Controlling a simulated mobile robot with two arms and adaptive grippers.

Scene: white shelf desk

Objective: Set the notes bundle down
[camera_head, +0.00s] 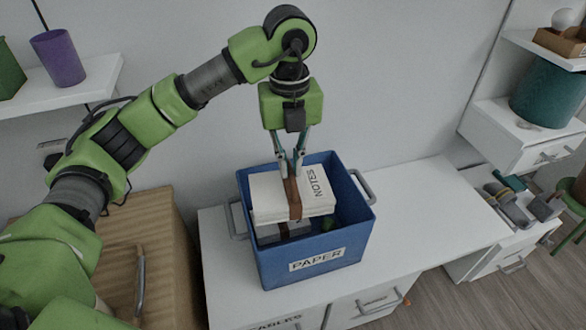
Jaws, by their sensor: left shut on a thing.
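The notes bundle (268,197) is a stack of white paper marked NOTES with a brown strap around it. My left gripper (291,172) points straight down and is shut on the bundle at its strap. The bundle is at the mouth of a blue bin (343,250) labelled PAPER, toward its left side. Under the bundle, inside the bin, another pale stack (284,232) shows in part. I cannot tell whether the two touch. My right gripper is not in view.
The bin stands on a white desk (430,215) with bare top to its right. A small green thing (328,223) lies inside the bin. A brown ribbed cabinet (160,235) stands at the left. Shelves with a purple cup (59,58) and a teal pot (546,93) are at the sides.

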